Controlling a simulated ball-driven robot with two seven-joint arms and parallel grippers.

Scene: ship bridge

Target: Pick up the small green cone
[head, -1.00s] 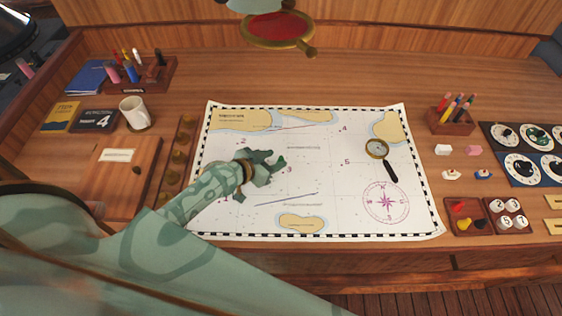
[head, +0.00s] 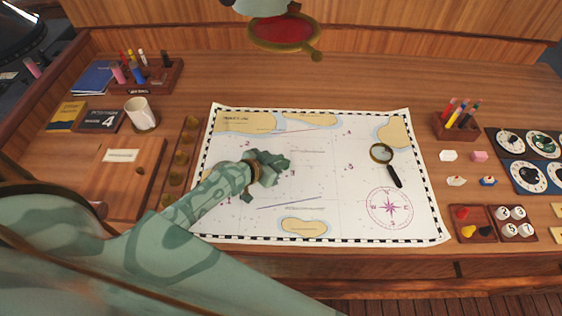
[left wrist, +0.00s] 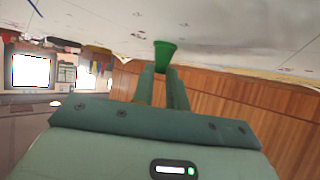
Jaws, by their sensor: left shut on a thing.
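The small green cone (left wrist: 164,53) shows in the left wrist view, between the fingertips of my left gripper (left wrist: 163,72). The gripper is shut on it. In the head view my left gripper (head: 271,168) is over the left-middle part of the white chart (head: 335,178), and the cone is hidden there behind the gripper. I cannot tell from these views whether the cone touches the chart. My right gripper is not in view.
A magnifying glass (head: 384,155) lies on the chart's right side. A white mug (head: 141,113) and a wooden clipboard-like board (head: 124,180) are at the left. Small trays (head: 473,224) with pieces stand at the right. The chart's middle is clear.

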